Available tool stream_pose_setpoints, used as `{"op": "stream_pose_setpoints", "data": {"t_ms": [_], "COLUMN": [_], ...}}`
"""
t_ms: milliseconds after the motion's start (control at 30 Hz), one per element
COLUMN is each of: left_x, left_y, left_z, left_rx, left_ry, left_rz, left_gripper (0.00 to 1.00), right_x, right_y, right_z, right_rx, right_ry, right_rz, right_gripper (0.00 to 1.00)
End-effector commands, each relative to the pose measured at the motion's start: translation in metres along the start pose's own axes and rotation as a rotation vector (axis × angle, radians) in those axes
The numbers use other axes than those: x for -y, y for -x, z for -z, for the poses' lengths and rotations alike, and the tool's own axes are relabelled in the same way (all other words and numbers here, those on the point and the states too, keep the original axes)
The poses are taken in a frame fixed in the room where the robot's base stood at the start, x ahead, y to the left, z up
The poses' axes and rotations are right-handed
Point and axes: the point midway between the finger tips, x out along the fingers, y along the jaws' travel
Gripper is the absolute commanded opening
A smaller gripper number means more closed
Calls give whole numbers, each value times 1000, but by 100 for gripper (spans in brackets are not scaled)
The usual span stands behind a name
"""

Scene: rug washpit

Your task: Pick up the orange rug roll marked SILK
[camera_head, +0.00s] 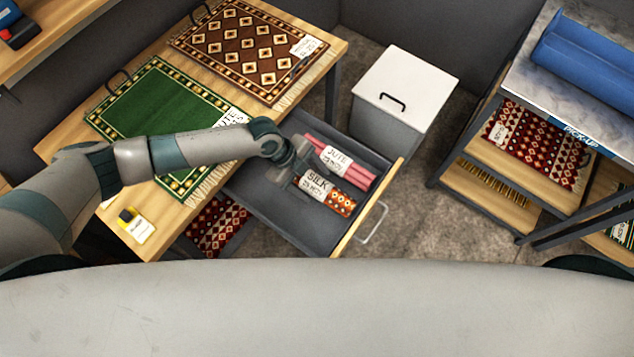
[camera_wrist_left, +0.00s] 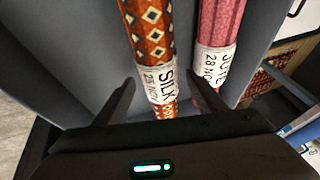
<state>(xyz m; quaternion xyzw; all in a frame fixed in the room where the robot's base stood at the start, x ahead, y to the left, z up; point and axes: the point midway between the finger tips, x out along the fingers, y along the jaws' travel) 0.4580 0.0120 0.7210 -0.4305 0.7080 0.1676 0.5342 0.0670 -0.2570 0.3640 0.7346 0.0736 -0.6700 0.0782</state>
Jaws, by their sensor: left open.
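The orange patterned rug roll with a white SILK label (camera_head: 341,204) lies in the open grey drawer (camera_head: 265,205). In the left wrist view the SILK roll (camera_wrist_left: 153,37) runs between the two fingers of my left gripper (camera_wrist_left: 160,92), near its label. The fingers are open, one on each side of the roll; I cannot tell if either touches it. In the head view my left gripper (camera_head: 297,172) is over the left end of the roll and partly hides it. My right gripper is not in view.
A pink roll labelled JUTE (camera_head: 352,172) lies alongside in the drawer, close to the right finger in the wrist view. The wooden table (camera_head: 325,40) holds a green rug (camera_head: 150,100) and a brown rug (camera_head: 245,50). A white-lidded bin (camera_head: 405,85) stands behind the drawer.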

Motion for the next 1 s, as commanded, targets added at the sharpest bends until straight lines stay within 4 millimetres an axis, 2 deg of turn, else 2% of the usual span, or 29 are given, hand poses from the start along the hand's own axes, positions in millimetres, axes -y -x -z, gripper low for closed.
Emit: {"op": "stream_pose_setpoints", "data": {"t_ms": [200,667,800,900,1000], "left_x": [-1,-1,-1,0,0], "left_y": [-14,-14,-14,-14,-14], "left_z": [0,0,0,0,0], "left_rx": [0,0,0,0,0], "left_ry": [1,0,0,1,0], "left_rz": [-1,0,0,0,1], "left_gripper": [65,65,33,14,14], "right_x": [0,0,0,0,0], "right_y": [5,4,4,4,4], "right_z": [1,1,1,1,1], "right_rx": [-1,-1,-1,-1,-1], "right_ry": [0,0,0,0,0], "right_rz": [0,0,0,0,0], "right_gripper": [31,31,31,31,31]}}
